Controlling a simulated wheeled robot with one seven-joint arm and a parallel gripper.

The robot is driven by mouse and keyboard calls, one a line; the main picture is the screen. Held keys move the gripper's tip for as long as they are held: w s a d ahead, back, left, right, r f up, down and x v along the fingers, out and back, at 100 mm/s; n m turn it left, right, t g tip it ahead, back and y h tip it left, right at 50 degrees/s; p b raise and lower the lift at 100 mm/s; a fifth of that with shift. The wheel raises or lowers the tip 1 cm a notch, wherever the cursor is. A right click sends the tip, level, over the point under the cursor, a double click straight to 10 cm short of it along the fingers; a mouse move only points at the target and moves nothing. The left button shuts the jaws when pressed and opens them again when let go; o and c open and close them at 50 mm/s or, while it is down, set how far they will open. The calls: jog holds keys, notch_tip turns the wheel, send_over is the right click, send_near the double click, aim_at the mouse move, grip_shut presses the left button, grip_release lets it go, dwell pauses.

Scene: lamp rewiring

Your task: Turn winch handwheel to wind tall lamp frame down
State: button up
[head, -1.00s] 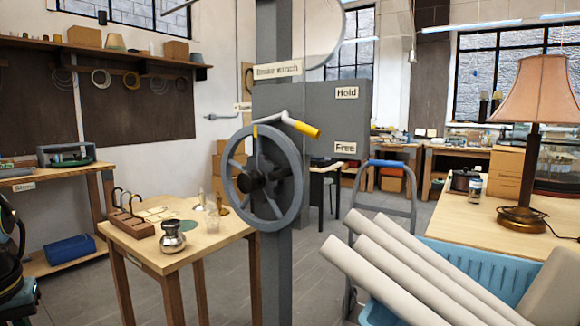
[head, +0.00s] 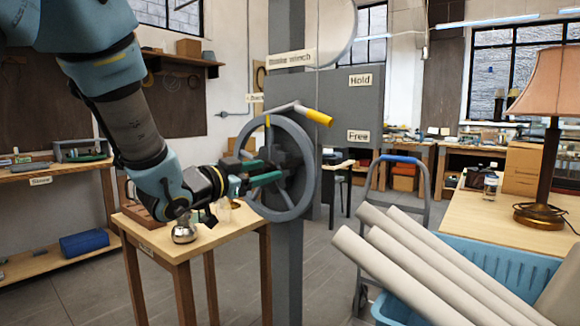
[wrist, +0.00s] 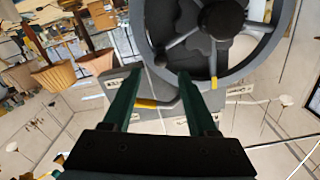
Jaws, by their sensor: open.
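The grey winch handwheel (head: 316,172) is mounted on a grey post (head: 282,265), below a "Brake winch" label. My gripper (head: 270,170) reaches in from the left, its green fingers open at the left side of the wheel. In the wrist view my gripper (wrist: 159,74) points at the wheel's rim (wrist: 152,45), which crosses near the fingertips; I cannot tell whether they touch it. Spokes and hub (wrist: 222,18) lie past the fingers. The brake lever's yellow grip (head: 317,118) is above the wheel, nearer the "Hold" plate (head: 360,80) than pointing down at "Free" (head: 358,136). I cannot identify the tall lamp frame.
A small wooden table (head: 225,235) with a metal jar (head: 184,230) stands under my arm. At the right, pale tubes (head: 400,262) stick out of a blue crate (head: 500,262), beside a table with a shaded lamp (head: 540,80). A hand truck (head: 408,180) stands behind.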

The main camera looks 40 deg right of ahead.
aim_at(283, 166)
jog(key=p+x, duration=0.3)
jog(key=x, duration=0.7)
jog(key=shift+w+d, duration=0.1)
grip_shut()
dwell(1.2)
